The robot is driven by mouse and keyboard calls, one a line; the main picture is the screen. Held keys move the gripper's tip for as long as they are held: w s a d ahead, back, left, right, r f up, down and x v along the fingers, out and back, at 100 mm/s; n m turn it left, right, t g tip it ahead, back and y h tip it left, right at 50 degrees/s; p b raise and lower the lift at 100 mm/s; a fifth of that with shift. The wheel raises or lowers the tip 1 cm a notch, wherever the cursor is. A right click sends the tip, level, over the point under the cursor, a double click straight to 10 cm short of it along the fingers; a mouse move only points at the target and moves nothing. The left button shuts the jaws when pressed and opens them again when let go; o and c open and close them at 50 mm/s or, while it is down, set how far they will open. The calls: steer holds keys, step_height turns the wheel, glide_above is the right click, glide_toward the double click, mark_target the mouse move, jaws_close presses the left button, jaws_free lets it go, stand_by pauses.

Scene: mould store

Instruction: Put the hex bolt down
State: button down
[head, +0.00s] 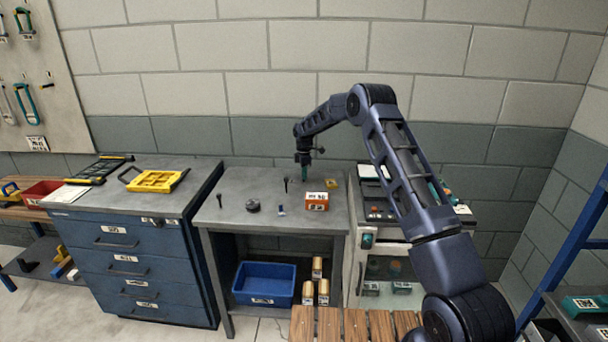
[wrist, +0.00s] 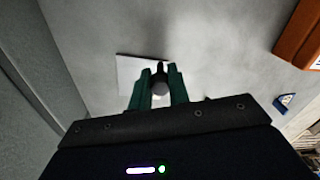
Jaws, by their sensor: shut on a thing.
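My gripper (head: 304,174) is over the back part of the grey workbench (head: 235,185), its green fingers pointing down. In the wrist view the fingers (wrist: 160,86) are shut on the hex bolt (wrist: 160,77), a small dark piece with a greyish round end. In the head view the bolt is too small to make out. A pale flat square (wrist: 130,72) lies on the bench behind the fingertips in the wrist view. I cannot tell whether the bolt touches the bench.
An orange box (head: 317,202) stands right of my gripper, with a yellow item (head: 332,184) behind it. Dark upright pieces (head: 286,185), a dark round piece (head: 253,206) and a small blue-and-white piece (head: 281,211) stand to the left and front. The wall is close behind.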

steer(key=shift+f, duration=0.15)
steer(key=c, duration=1.3)
jaws_free()
step_height(320, 180, up, 12)
steer(key=shift+r, duration=0.15)
